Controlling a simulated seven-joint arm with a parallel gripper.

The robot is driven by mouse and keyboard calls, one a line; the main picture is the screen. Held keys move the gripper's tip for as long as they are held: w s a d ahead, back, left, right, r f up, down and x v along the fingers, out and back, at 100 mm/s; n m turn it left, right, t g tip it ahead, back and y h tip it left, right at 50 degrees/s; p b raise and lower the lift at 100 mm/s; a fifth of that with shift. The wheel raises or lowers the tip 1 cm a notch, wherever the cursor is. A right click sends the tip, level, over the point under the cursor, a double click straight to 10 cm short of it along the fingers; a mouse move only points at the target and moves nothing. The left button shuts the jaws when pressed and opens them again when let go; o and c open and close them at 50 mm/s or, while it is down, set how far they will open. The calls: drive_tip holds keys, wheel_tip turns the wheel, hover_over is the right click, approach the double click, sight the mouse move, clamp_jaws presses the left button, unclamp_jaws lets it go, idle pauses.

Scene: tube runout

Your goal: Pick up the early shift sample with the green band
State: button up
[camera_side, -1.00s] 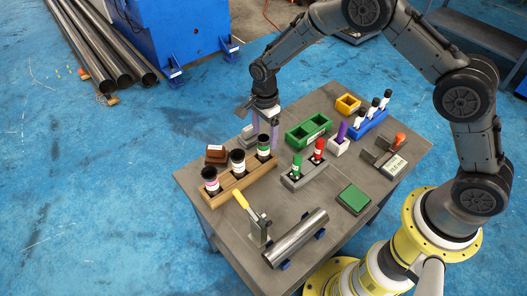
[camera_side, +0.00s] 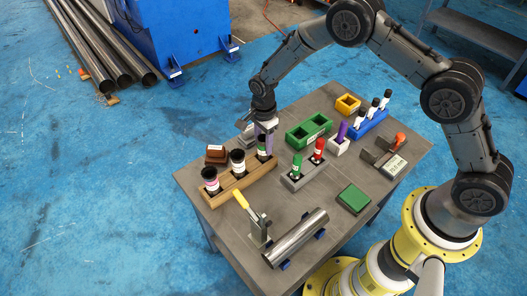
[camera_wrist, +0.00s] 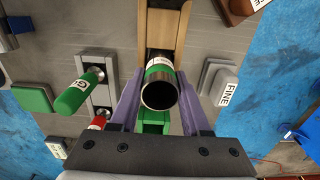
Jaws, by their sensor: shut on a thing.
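The sample with the green band (camera_side: 261,155) is a dark tube standing upright in the far end of a wooden rack (camera_side: 240,182). In the wrist view the same green-banded sample (camera_wrist: 160,74) shows its open dark end toward the camera. My gripper (camera_side: 264,148) has come down over it, and its purple fingers (camera_wrist: 160,98) stand on either side of the tube, shut on it. The sample still sits at the rack. Two other dark samples, one with a pink band (camera_side: 211,181) and one with a white band (camera_side: 238,162), stand in the same rack.
A grey block with a green and a red marker (camera_side: 307,168) stands right of the rack. A green bin (camera_side: 308,132), a toggle clamp (camera_side: 254,219) and a steel tube (camera_side: 296,238) are on the table. A block marked FINE (camera_wrist: 221,84) is close by.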

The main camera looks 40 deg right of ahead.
clamp_jaws()
drive_tip(key=shift+r, duration=0.1)
wheel_tip(320, 180, up, 15)
idle(0.7)
